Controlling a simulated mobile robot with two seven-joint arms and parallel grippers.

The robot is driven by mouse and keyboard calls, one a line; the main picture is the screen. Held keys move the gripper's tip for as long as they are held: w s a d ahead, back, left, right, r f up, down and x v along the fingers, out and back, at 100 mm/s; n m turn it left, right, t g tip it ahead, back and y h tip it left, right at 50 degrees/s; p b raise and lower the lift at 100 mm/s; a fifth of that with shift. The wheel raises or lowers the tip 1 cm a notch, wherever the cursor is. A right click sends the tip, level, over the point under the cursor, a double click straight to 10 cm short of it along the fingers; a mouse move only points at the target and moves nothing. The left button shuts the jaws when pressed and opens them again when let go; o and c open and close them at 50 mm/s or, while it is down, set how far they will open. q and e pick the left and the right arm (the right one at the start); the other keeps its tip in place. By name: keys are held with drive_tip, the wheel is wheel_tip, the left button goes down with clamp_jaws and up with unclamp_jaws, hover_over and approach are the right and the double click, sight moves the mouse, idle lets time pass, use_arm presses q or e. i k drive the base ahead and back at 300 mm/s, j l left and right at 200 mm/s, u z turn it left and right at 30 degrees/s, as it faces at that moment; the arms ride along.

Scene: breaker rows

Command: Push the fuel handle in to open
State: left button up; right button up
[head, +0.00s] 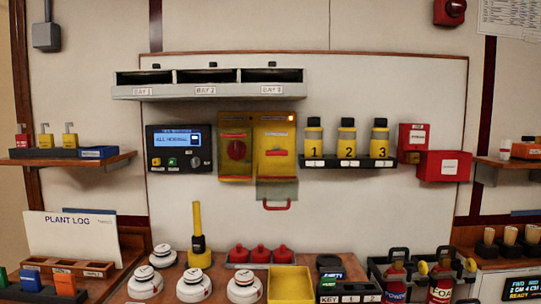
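No handle is legibly marked as fuel. Two yellow panels hang side by side on the white wall board. The left panel (235,174) has a dark red round part (236,151) that seems to lie behind a see-through cover. The right panel (263,140) has a small red bar (277,152) and a lit orange lamp (291,118) at its top. A greenish flap (277,188) hangs down below the right panel, with a red loop (276,206) at its lower end. I cannot tell whether any handle is in or out. Neither of my grippers is in view.
A control box with a blue screen (178,139) is left of the panels. Numbered yellow bottles (347,138) stand on a rack to the right. An open-fronted bay shelf (208,91) is above. White round detectors (197,254) and a yellow tray (291,284) stand on the bench below.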

sight(276, 153)
drive_tip(key=i+j, duration=0.15)
drive_tip(key=j, duration=0.25)
drive_tip(key=i+j+u, duration=0.1)
drive_tip(key=j, duration=0.25)
drive_tip(key=i+j, duration=0.25)
drive_tip(key=j, duration=0.15)
drive_tip(key=i+j, duration=0.2)
drive_tip(key=j, duration=0.15)
drive_tip(key=i+j+u, duration=0.1)
drive_tip(key=j, duration=0.25)
drive_tip(key=i, duration=0.1)
